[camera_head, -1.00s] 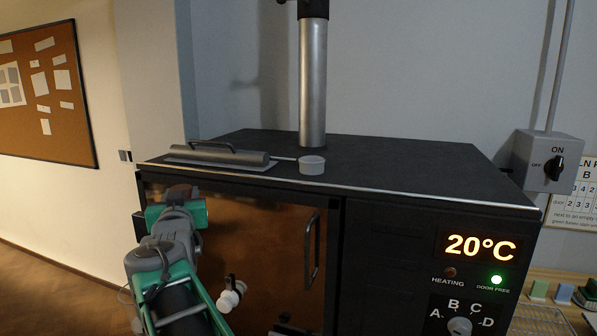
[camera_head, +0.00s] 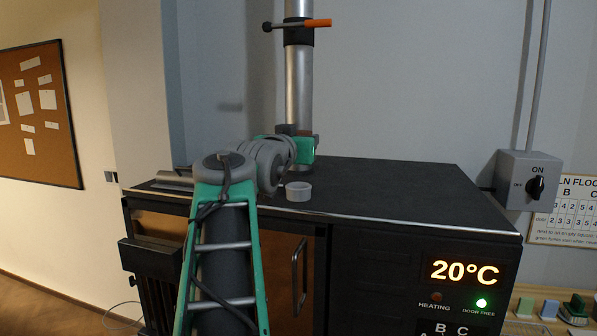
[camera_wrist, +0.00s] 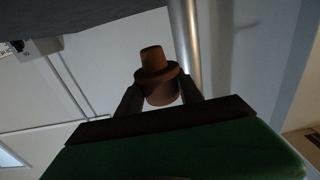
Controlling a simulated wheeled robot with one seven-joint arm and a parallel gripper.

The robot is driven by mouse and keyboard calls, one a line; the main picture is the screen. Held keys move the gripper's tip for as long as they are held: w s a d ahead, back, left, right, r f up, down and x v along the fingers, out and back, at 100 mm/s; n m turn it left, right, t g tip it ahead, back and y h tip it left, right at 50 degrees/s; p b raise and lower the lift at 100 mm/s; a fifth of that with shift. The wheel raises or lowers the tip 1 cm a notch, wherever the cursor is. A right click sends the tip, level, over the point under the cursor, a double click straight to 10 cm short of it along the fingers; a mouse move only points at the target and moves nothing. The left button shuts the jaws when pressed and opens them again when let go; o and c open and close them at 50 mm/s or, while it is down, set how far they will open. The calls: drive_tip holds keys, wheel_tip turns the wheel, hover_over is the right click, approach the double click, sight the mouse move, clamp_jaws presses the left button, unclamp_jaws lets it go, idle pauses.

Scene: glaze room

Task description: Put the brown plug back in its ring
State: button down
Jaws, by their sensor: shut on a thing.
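The brown plug (camera_wrist: 160,86) is held between the two dark fingers of my gripper (camera_wrist: 161,98) in the wrist view. Its narrow stub points away from the palm, beyond a wider collar. In the head view my gripper (camera_head: 298,130) is over the dark kiln top, in front of the metal flue pipe, and mostly hides the plug. A small pale round piece, which looks like the ring (camera_head: 298,193), sits on the kiln top near its front edge, below and just right of my wrist. I cannot see clearly into its opening.
The kiln top (camera_head: 400,190) is clear to the right. The flue pipe (camera_head: 298,85) rises close behind my gripper and carries an orange-ended handle (camera_head: 318,23). A grey tool (camera_head: 174,178) lies at the left, partly hidden by my arm. A switch box (camera_head: 527,180) is on the wall.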

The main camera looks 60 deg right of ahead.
drive_tip(key=w+d+f, duration=0.1)
drive_tip(key=f, duration=0.1)
drive_tip(key=w+d+f+p, duration=0.1)
drive_tip(key=d+f, duration=0.1)
drive_tip(key=w+d+f, duration=0.1)
drive_tip(key=d+f, duration=0.1)
drive_tip(key=shift+f+p, duration=0.1)
drive_tip(key=shift+p, duration=0.3)
wheel_tip(320, 180, down, 3)
drive_tip(key=shift+r, duration=0.1)
drive_tip(key=shift+a, duration=0.1)
drive_tip(key=shift+f+b, duration=0.45)
drive_tip(key=shift+f, duration=0.05)
drive_tip(key=c, duration=0.8)
unclamp_jaws()
drive_tip(key=shift+o, duration=0.2)
drive_tip(key=shift+r, duration=0.1)
